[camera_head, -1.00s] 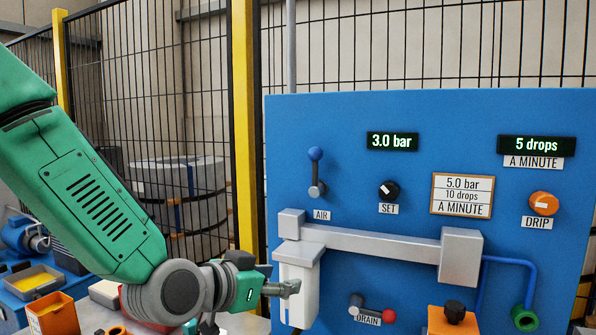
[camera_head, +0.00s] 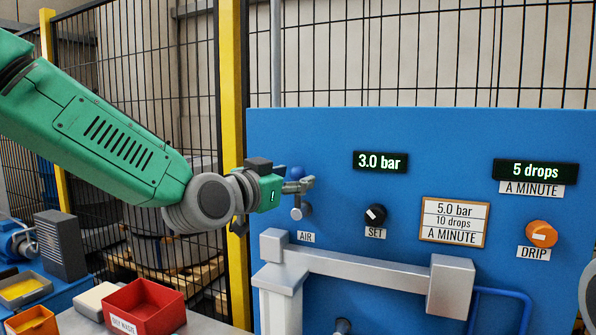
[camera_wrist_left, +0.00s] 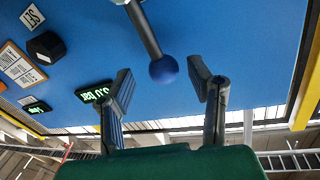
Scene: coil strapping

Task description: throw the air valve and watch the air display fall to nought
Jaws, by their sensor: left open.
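The air valve is a lever (camera_head: 301,210) on the blue panel above the AIR label, with a blue ball knob (camera_head: 297,172) pointing up. My left gripper (camera_head: 306,185) is at this lever and covers part of it. In the left wrist view the blue knob (camera_wrist_left: 163,70) lies between the two open fingertips, with a gap visible on each side. The air display (camera_head: 381,161) reads 3.0 bar; it also shows upside down in the left wrist view (camera_wrist_left: 93,93). My right gripper is not in view.
The SET knob (camera_head: 375,215) is right of the lever. A grey bar (camera_head: 370,270) crosses the panel below. The drop display (camera_head: 536,171) reads 5 drops, above the orange DRIP knob (camera_head: 541,234). A red bin (camera_head: 145,308) stands at lower left.

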